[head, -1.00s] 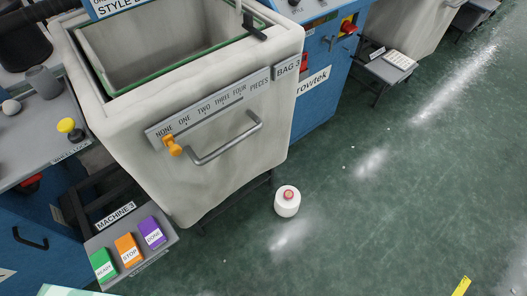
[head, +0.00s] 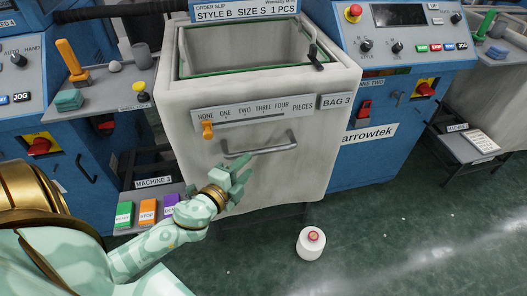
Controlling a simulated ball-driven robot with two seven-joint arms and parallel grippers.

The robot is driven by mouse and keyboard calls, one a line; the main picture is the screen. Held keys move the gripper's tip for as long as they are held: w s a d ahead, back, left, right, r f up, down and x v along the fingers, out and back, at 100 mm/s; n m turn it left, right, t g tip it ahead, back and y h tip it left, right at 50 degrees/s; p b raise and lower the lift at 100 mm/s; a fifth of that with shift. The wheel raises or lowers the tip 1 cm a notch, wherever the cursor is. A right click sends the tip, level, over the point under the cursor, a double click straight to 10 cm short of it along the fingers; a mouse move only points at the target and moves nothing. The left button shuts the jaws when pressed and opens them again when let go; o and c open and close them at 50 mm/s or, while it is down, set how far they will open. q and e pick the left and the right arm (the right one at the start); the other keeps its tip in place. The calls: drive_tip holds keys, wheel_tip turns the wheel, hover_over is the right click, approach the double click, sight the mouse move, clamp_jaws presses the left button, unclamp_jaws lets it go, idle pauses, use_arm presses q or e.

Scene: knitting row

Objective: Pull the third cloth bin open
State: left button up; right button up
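The third cloth bin (head: 285,190), labelled BAG 3, is a pale fabric bin with a green inner rim, standing between blue machines. Its grey bar handle (head: 262,152) runs across the front below a scale strip with an orange slider (head: 207,129). My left gripper (head: 242,174) is just below and left of the handle, in front of the bin's face. Its fingers look spread, with nothing between them. In this view I cannot tell whether a finger touches the handle. My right gripper is not in view.
A white cone or spool (head: 311,243) stands on the floor in front of the bin. Green floor at lower right is clear.

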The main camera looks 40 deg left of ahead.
sight(259, 154)
use_arm(q)
drive_tip(key=w, duration=0.3)
drive_tip(key=w+f, duration=0.1)
drive_tip(key=w, duration=0.2)
drive_tip(key=w+b, duration=0.1)
drive_tip(key=w, duration=0.1)
drive_tip(key=shift+w+a+f, duration=0.2)
drive_tip(key=shift+w+a, duration=0.2)
clamp_jaws()
